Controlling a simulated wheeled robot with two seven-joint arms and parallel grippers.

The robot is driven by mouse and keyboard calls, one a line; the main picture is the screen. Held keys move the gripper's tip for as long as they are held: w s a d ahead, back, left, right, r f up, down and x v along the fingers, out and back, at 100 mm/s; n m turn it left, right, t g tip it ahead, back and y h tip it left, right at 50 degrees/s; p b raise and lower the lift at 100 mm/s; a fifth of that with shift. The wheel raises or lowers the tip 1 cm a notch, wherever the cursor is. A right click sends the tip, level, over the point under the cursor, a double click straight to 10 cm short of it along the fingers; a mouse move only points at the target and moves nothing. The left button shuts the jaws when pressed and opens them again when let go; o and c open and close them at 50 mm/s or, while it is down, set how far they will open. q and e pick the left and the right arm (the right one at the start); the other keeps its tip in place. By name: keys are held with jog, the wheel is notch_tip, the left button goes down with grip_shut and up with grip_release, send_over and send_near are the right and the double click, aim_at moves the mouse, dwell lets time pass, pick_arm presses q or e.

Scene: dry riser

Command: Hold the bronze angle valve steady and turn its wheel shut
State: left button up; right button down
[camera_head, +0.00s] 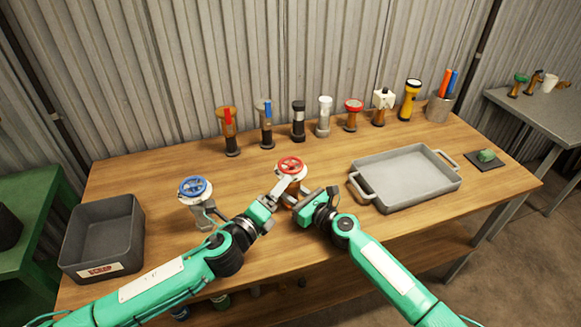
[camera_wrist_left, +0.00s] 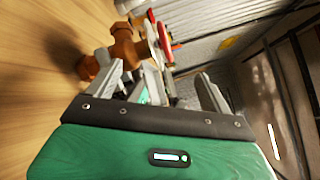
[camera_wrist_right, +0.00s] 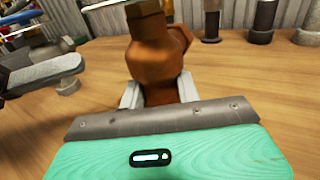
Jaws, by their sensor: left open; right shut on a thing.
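The bronze angle valve (camera_head: 297,189) stands near the middle of the bench with its red wheel (camera_head: 290,165) on top. My right gripper (camera_wrist_right: 158,92) is shut on the valve's bronze body (camera_wrist_right: 152,58), one finger on each side; the wheel is outside the right wrist view. My left gripper (camera_head: 281,188) is open beside the wheel, on its front left. In the left wrist view the valve body (camera_wrist_left: 124,46) and the red wheel (camera_wrist_left: 164,45), seen nearly edge-on, lie beyond the open fingers. I cannot tell whether a finger touches the wheel.
A silver valve with a blue wheel (camera_head: 194,187) stands just left of my left gripper. A grey tray (camera_head: 361,184) lies to the right and a dark bin (camera_head: 137,236) at the left edge. Several valves and a yellow torch (camera_head: 409,98) line the back.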

aim_at(291, 173)
pick_arm(q)
jog(key=s+d+r+n+t+y, duration=0.15)
jog(key=n+y, duration=0.35)
jog(key=n, duration=1)
jog(key=s+d+n+t+y, duration=0.1)
jog(key=s+d+n+y, duration=0.2)
jog(key=n, duration=1.2)
jog(key=shift+y, duration=0.5)
jog(key=w, duration=1.2)
jog(key=shift+w+a, duration=0.1)
jog(key=shift+a, duration=0.15)
jog(key=shift+c, duration=0.2)
jog(key=c, duration=0.9)
